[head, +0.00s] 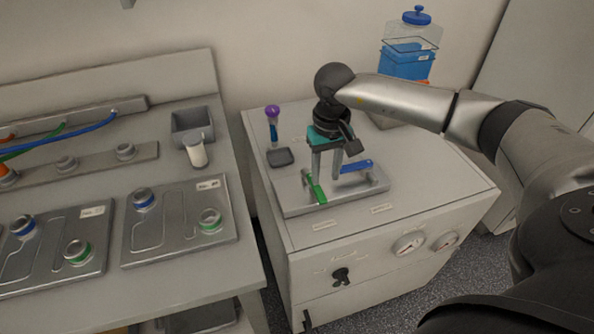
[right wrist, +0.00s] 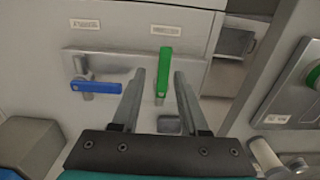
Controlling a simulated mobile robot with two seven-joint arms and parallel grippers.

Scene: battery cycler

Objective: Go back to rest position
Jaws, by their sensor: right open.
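My right gripper (head: 327,176) is over the metal valve plate (head: 290,208) on the white cabinet, pointing down. Its fingers are apart with nothing gripped; they also show in the right wrist view (right wrist: 160,72). The green valve handle (head: 316,189) appears between the fingertips in the right wrist view (right wrist: 164,68); I cannot tell whether they touch. The blue valve handle (head: 357,166) lies to one side, outside the fingers, and shows at left in the right wrist view (right wrist: 96,87). My left gripper is not in view.
A purple-capped tube (head: 272,124) stands behind the plate. A blue-filled container (head: 408,55) is at the back, near my right forearm. The left bench (head: 185,262) holds metal plates with blue and green fittings; a gap separates it from the cabinet (head: 385,250).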

